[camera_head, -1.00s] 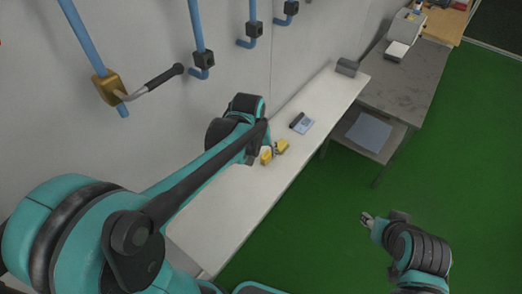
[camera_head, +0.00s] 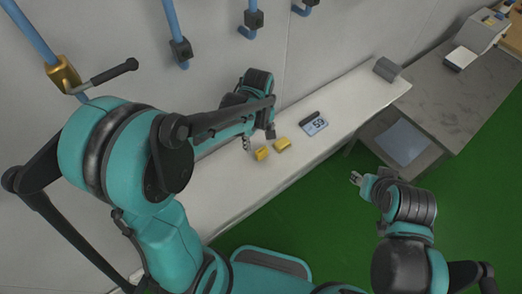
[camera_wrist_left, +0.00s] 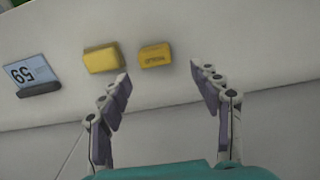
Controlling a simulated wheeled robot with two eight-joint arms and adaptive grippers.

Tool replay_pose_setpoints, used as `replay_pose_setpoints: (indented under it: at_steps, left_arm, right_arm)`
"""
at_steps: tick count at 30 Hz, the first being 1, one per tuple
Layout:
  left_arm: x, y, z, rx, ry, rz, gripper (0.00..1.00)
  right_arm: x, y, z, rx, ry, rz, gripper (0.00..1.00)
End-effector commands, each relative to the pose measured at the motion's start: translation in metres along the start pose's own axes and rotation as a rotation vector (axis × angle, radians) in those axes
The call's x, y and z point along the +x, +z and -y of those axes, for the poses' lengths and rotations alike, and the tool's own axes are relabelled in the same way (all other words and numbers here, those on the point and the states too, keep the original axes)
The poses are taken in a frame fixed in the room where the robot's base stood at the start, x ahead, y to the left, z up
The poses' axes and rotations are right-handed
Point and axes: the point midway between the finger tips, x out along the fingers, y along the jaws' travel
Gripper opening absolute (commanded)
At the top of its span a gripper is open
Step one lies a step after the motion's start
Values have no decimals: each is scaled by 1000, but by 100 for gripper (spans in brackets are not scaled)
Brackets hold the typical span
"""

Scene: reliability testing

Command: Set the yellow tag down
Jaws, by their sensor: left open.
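Two yellow pieces lie on the white bench (camera_head: 228,204). The one with dark printing, which looks like the tag (camera_head: 262,153), also shows in the left wrist view (camera_wrist_left: 155,55), just beyond my fingertips. The other, a plain yellow block (camera_head: 282,144), lies beside it, towards the display, and shows in the wrist view too (camera_wrist_left: 102,58). My left gripper (camera_head: 259,138) is open and empty, on the wall side of the tag; its spread fingers (camera_wrist_left: 160,73) do not touch it. My right gripper (camera_head: 356,178) hangs over the green floor; its jaws are too small to read.
A small display reading 59 (camera_head: 314,126) lies past the yellow pieces, with a dark bar along its edge. A grey box (camera_head: 386,69) stands at the bench's far end. Blue pipes (camera_head: 174,22) run along the wall behind. A grey table (camera_head: 455,92) stands beyond.

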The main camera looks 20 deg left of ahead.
Motion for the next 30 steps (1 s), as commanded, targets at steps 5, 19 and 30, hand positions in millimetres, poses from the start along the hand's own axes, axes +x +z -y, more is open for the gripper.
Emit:
replay_pose_setpoints:
  at_steps: [5, 19, 30]
  left_arm:
    - [25, 5, -2, 2, 1, 0, 64]
    - [57, 8, -3, 2, 1, 0, 64]
    - [57, 8, -3, 2, 1, 0, 13]
  right_arm:
    - [6, 4, 0, 0, 0, 0, 40]
    - [11, 7, 0, 0, 0, 0, 40]
    - [11, 7, 0, 0, 0, 0, 40]
